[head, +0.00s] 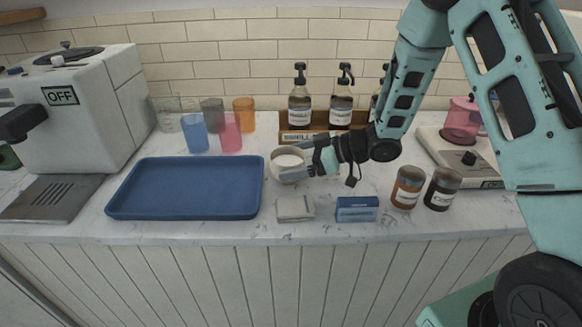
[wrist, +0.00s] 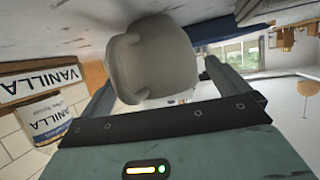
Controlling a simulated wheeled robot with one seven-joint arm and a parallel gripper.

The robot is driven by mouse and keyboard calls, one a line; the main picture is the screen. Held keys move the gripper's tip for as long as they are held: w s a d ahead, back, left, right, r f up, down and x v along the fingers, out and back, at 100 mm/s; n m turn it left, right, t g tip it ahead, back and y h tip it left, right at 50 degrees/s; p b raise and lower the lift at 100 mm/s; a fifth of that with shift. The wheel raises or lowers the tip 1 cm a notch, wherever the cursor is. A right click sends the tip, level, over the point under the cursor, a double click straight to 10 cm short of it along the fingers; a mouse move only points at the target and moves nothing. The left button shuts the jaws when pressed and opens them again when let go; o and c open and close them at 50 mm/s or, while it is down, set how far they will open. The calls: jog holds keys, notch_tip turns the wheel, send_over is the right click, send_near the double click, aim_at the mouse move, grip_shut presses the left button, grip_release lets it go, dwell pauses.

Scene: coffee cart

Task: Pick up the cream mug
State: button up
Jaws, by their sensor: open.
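The cream mug (head: 287,157) stands on the counter just right of the blue tray. My gripper (head: 298,174) is at the mug's right side, with its fingers reaching toward it. In the wrist view the mug (wrist: 155,60) lies ahead, between the two spread fingers of my gripper (wrist: 170,92). The mug's handle (wrist: 122,65) shows on the left side in that view. The jaws are open. I cannot tell whether a finger touches the mug.
The blue tray (head: 185,188) lies left of the mug. A rack with syrup bottles (head: 300,108) stands behind. A pale box (head: 295,207) and a blue box (head: 357,208) lie in front. Two labelled jars (head: 408,187) stand to the right. Several coloured cups (head: 230,133) stand behind the tray.

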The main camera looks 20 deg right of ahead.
jog(key=c, duration=1.2)
